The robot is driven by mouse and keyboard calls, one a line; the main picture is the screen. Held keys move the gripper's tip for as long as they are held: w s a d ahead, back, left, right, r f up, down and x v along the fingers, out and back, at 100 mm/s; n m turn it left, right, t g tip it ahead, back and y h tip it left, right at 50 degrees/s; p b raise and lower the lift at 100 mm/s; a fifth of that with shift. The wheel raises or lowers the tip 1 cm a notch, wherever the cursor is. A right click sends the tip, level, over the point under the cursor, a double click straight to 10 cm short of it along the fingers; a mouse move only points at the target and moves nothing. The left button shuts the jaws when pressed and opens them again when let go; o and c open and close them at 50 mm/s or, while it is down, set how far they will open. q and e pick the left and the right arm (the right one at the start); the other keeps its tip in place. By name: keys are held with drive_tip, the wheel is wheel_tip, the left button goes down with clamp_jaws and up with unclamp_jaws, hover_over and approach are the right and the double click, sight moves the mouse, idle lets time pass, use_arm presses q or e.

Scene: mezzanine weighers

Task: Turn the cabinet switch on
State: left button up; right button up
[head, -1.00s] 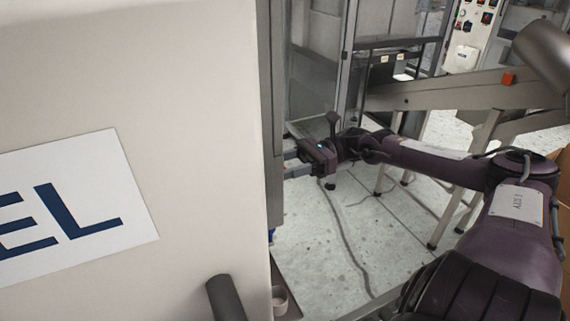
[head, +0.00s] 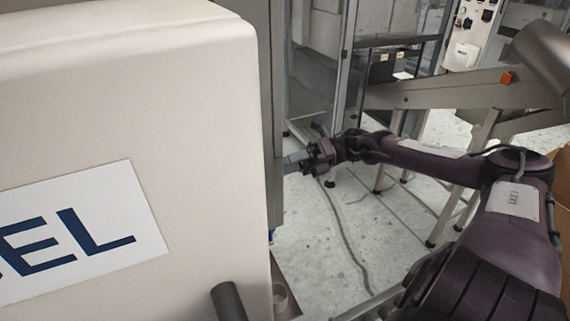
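A large cream cabinet (head: 190,110) with a label ending in "EL" (head: 70,240) fills the left of the head view. I see no switch on the face turned to me; its right side is hidden. My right gripper (head: 288,162) is just past the cabinet's right edge, its fingers pointing left toward the hidden side. Its fingertips are small and dark, so I cannot tell whether they are apart, and I cannot tell if they touch anything. My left gripper is not in view.
A pale panel (head: 466,40) with several small dark controls stands far back at the upper right. A grey sloping beam frame (head: 440,94) on legs stands behind my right arm. A cable (head: 345,235) lies on the grey floor. A dark cylinder (head: 229,300) is at the bottom.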

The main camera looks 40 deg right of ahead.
drive_tip(key=m, duration=0.6)
drive_tip(key=shift+p, duration=0.35)
drive_tip(key=shift+m, duration=0.4)
drive_tip(key=o, duration=1)
drive_tip(key=b+v, duration=0.1)
drive_tip(key=v, duration=0.6)
drive_tip(key=shift+d, duration=0.4)
